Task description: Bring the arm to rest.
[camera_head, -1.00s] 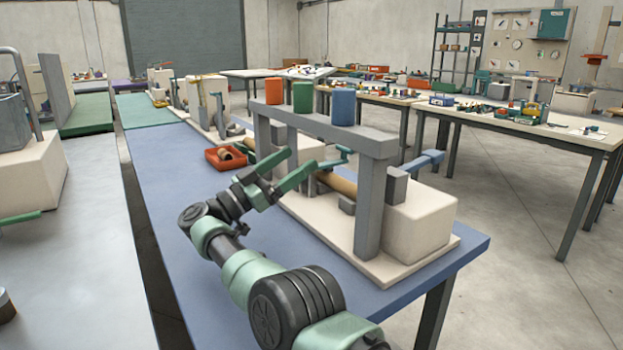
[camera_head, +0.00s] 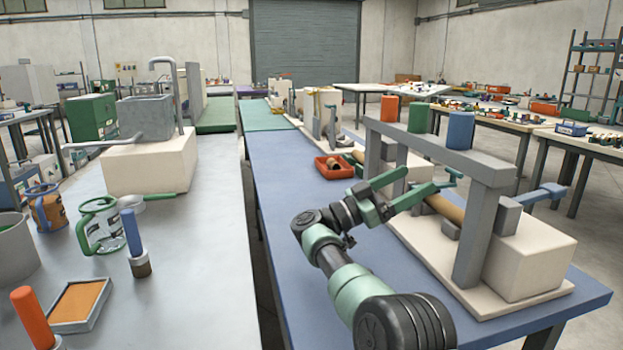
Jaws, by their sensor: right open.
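My right arm comes in from the bottom right, and its green and black right gripper (camera_head: 422,181) is over the blue table (camera_head: 285,190). Its two fingers are spread and point right, toward the spiral winder's grey frame (camera_head: 470,225). I see nothing held between them. A tan roll (camera_head: 445,208) lies in the winder just right of the fingers; whether they touch it I cannot tell. My left gripper is not in view.
Red, green and blue cylinders (camera_head: 460,130) stand on the winder's top bar. A red tray (camera_head: 335,168) lies beyond my gripper. On the grey table to the left stand a green-handled jar (camera_head: 103,228) and a blue-handled tool (camera_head: 133,240). A dark gap separates the tables.

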